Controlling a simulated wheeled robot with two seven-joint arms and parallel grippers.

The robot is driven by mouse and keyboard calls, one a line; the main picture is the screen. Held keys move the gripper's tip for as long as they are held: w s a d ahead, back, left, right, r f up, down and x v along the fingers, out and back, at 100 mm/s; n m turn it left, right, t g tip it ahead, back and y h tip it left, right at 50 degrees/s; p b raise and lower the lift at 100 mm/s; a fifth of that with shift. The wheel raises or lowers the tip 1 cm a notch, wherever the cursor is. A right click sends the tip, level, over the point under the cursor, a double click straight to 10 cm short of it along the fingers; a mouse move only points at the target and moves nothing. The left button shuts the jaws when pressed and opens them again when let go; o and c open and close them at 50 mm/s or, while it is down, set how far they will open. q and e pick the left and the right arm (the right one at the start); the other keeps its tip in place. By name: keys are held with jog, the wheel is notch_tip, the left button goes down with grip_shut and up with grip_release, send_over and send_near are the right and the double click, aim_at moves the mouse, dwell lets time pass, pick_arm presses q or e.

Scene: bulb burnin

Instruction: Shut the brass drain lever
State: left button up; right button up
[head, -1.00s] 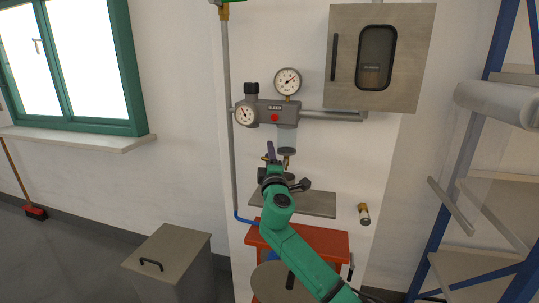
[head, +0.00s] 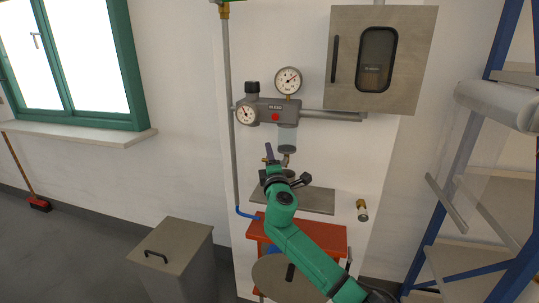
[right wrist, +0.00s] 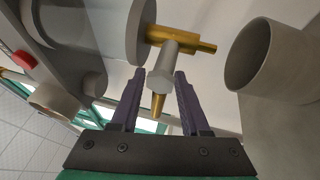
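The brass drain lever (right wrist: 158,104) shows in the right wrist view as a grey stub with a brass tip, standing out from a brass fitting (right wrist: 182,38) at the end of a grey bowl (right wrist: 120,30). My right gripper (right wrist: 160,76) has its two dark purple fingers apart, one on each side of the lever, with visible gaps and no clear contact. In the head view the right gripper (head: 269,155) is just below and left of the bowl (head: 287,137), and it partly hides the small drain fitting. My left gripper is not in view.
A grey manifold (head: 272,106) with a red button and gauges is above the bowl. A grey shelf plate (head: 310,200) and a red stand (head: 330,238) are below. A wall cabinet (head: 398,85) is at upper right.

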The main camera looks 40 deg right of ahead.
jog(key=b+v, duration=0.2)
jog(key=v, duration=1.2)
jog(key=shift+s+a, duration=0.15)
jog(key=shift+s, duration=0.1)
